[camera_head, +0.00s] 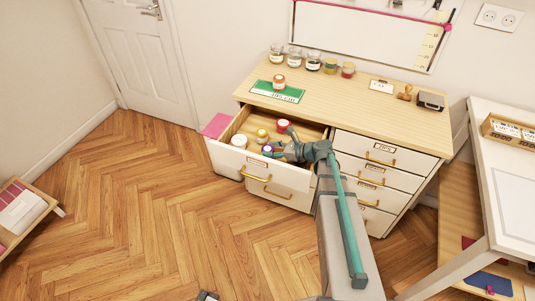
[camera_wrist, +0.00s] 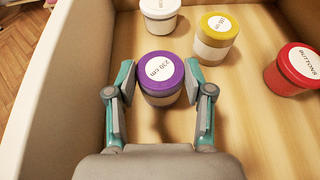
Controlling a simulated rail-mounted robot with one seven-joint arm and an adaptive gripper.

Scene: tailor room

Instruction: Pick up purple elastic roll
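The purple elastic roll (camera_wrist: 161,75) is a short cylinder with a purple top marked "230 cm" and a pale band below. It stands upright in the open top drawer (camera_head: 287,177). In the wrist view my gripper (camera_wrist: 160,84) is open, with one finger on each side of the roll. Small gaps seem to show between the fingers and the roll. In the head view my gripper (camera_head: 274,150) reaches down into the drawer, and the roll (camera_head: 267,149) shows as a small purple-topped spot beside the fingertips.
A white roll (camera_wrist: 160,12), a yellow-topped roll (camera_wrist: 216,38) and a red-topped roll (camera_wrist: 293,70) stand nearby in the drawer. The drawer wall (camera_wrist: 55,80) is close on the left. Jars (camera_head: 313,61) and other items stand on the cabinet top (camera_head: 345,93).

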